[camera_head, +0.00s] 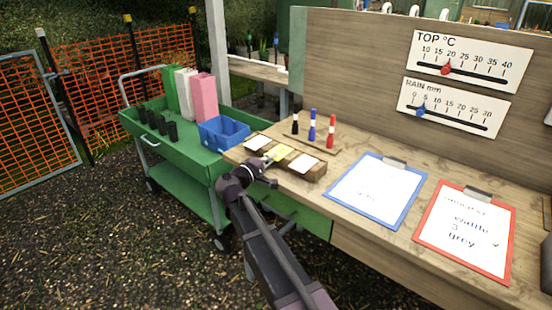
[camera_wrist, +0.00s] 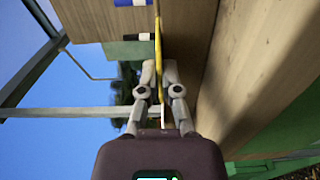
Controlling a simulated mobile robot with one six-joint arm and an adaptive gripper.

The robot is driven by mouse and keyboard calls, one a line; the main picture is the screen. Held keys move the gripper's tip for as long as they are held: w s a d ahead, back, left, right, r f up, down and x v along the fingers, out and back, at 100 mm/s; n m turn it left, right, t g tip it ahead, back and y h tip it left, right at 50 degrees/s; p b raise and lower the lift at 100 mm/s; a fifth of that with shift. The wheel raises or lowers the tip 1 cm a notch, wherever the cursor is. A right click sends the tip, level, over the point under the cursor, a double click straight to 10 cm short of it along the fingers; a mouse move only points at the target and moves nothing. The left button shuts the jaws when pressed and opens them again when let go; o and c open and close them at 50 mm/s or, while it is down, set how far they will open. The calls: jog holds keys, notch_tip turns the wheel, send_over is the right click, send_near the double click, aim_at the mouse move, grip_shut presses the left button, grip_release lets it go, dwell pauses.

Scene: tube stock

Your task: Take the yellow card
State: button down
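The yellow card (camera_head: 281,152) is at the middle of the wooden card holder (camera_head: 314,175) on the bench, between two white cards. In the wrist view the yellow card (camera_wrist: 158,38) is seen nearly edge-on as a thin upright strip. My gripper (camera_head: 267,161) is at the card's near edge. In the wrist view my gripper's fingertips (camera_wrist: 159,72) are close together, one on each side of the card, and look shut on it. Whether the card still touches the holder cannot be told.
Black, blue and red markers (camera_head: 312,124) stand just behind the holder. A blue clipboard (camera_head: 334,198) and a red clipboard (camera_head: 424,240) lie to the right. A green cart (camera_head: 190,150) with a blue bin (camera_head: 224,136) is at the left.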

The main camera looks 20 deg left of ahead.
jog(key=shift+r, duration=0.15)
dwell(0.3)
notch_tip(320, 180, up, 6)
jog(key=p, duration=0.6)
jog(key=shift+r+p, duration=0.15)
jog(key=shift+p, duration=0.15)
dwell(0.3)
